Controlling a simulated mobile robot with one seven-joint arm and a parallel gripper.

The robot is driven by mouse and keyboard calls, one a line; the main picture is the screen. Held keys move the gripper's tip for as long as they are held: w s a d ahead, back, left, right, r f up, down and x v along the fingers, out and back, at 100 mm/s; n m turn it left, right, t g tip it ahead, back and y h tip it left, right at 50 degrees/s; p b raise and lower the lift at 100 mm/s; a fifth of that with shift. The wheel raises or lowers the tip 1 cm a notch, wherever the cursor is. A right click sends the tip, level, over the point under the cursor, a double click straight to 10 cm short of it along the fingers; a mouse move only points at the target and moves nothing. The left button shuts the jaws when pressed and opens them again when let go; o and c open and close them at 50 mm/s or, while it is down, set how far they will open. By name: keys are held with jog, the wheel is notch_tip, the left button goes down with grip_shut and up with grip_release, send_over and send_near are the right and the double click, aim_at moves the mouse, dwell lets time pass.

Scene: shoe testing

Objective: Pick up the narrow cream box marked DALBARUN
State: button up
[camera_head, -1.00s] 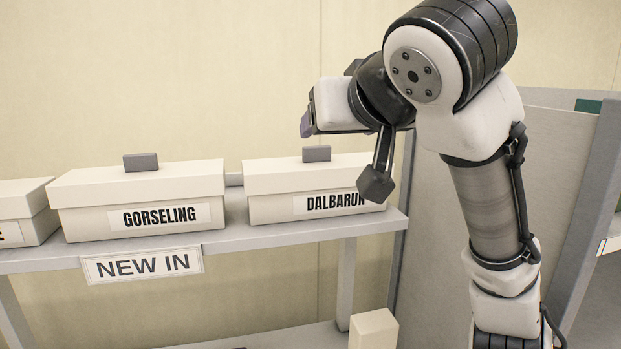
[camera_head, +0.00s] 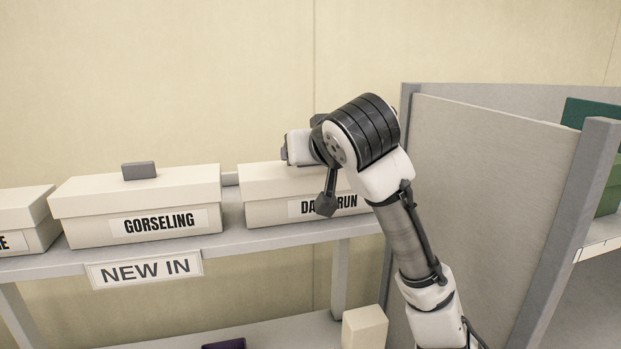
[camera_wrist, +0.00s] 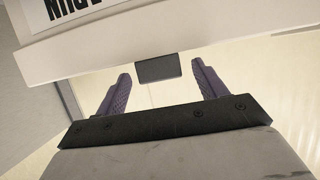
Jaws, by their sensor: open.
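The cream box marked DALBARUN (camera_head: 262,190) stands on the shelf, right of the GORSELING box. My arm covers part of its label and its grey lid tab in the head view. In the wrist view the box lid (camera_wrist: 245,42) fills the top, with the grey tab (camera_wrist: 158,68) at its edge. My gripper (camera_wrist: 161,70) is open, with its two purple fingers on either side of the tab in that picture. I see gaps between tab and fingers. I cannot tell whether the tab is at the fingers' depth.
The GORSELING box (camera_head: 90,220), with a grey tab, stands to the left, and another cream box (camera_head: 25,225) beyond it. A grey partition (camera_head: 490,190) rises to the right. A NEW IN sign (camera_head: 145,269) hangs on the shelf's front edge (camera_head: 290,240). A small cream box (camera_head: 365,328) is below.

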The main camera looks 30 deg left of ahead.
jog(key=shift+w+a+f, duration=0.2)
jog(key=shift+w+a, duration=0.15)
jog(key=shift+a, duration=0.05)
grip_shut()
